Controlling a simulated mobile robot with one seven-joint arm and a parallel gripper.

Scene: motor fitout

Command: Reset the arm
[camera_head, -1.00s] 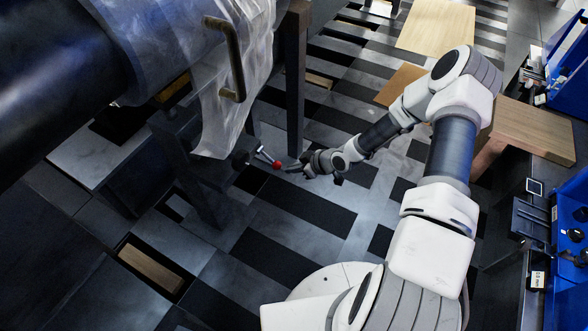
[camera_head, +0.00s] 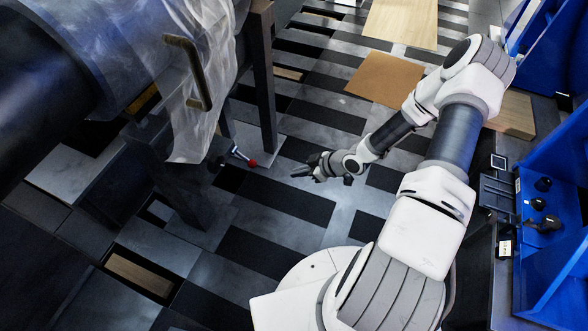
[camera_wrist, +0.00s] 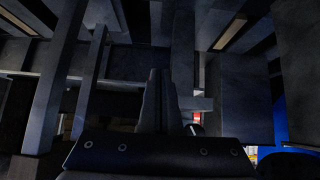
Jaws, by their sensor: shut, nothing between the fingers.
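My gripper (camera_head: 302,172) is near the middle of the head view, at the end of my bent arm, above the patterned floor. It points left, toward a dark stand with a red-tipped lever (camera_head: 251,162), and is apart from it. In the wrist view my gripper's dark fingers (camera_wrist: 158,102) are together, with nothing seen between them. The fingertips are small and dark in the head view.
A large dark cylinder with clear plastic sheeting (camera_head: 205,130) and a handle (camera_head: 196,75) stands at the left on dark legs. Blue bins (camera_head: 540,270) line the right side. A brown board (camera_head: 385,78) lies at the back. Floor around my gripper looks clear.

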